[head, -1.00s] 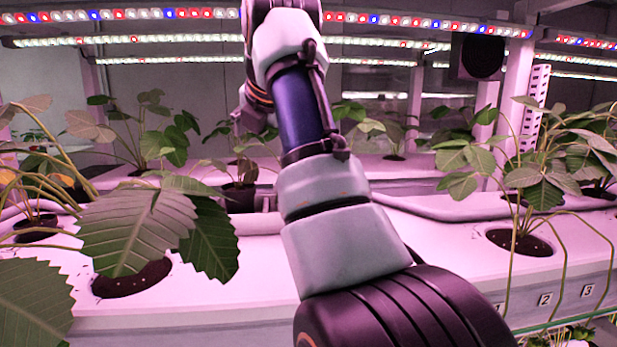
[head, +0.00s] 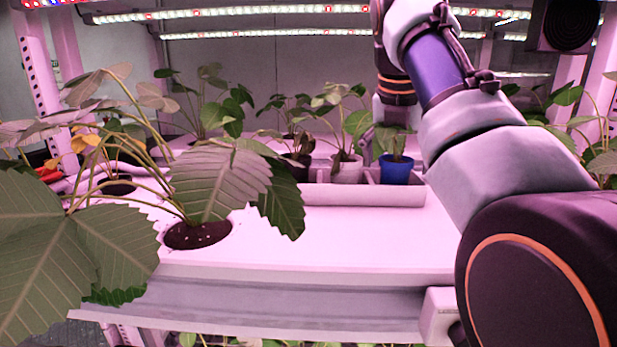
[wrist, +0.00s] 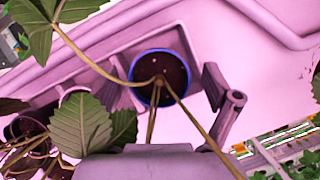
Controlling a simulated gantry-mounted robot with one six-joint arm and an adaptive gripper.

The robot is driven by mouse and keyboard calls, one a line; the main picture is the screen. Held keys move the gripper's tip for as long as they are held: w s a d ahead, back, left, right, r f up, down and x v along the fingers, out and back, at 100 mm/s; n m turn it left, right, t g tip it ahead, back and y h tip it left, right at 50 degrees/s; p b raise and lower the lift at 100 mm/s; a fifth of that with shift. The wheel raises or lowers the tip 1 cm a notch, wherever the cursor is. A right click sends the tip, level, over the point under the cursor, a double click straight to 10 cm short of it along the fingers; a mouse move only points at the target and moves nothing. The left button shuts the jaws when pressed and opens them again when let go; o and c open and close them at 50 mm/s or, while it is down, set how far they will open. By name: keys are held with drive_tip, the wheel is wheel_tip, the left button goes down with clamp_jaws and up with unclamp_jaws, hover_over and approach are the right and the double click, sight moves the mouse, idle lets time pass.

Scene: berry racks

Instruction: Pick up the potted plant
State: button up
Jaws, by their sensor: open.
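A potted plant in a blue pot (head: 397,172) stands upright at the right end of a row of three pots, beside my arm in the head view. In the wrist view the blue pot (wrist: 137,92) is seen from above, with dark soil and several stems. My gripper (wrist: 157,104) is open, with its right finger beside the pot and apart from it. Nothing is between the jaws that I can see being held. A white pot (head: 346,170) and a black pot (head: 301,167) with plants stand to the left.
The pots stand in a pink divided holder (head: 362,196) on the rack. A large-leaved plant (head: 215,180) grows from a soil hole (head: 197,235) at the front left. The pink shelf top (head: 350,235) before the holder is clear. Light strips (head: 270,35) run overhead.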

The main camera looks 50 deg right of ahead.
drive_tip(key=shift+d+f, duration=0.2)
drive_tip(key=shift+f, duration=0.4)
drive_tip(key=shift+w, duration=0.1)
drive_tip(key=c, duration=0.8)
drive_tip(key=shift+f, duration=0.1)
drive_tip(key=c, duration=0.5)
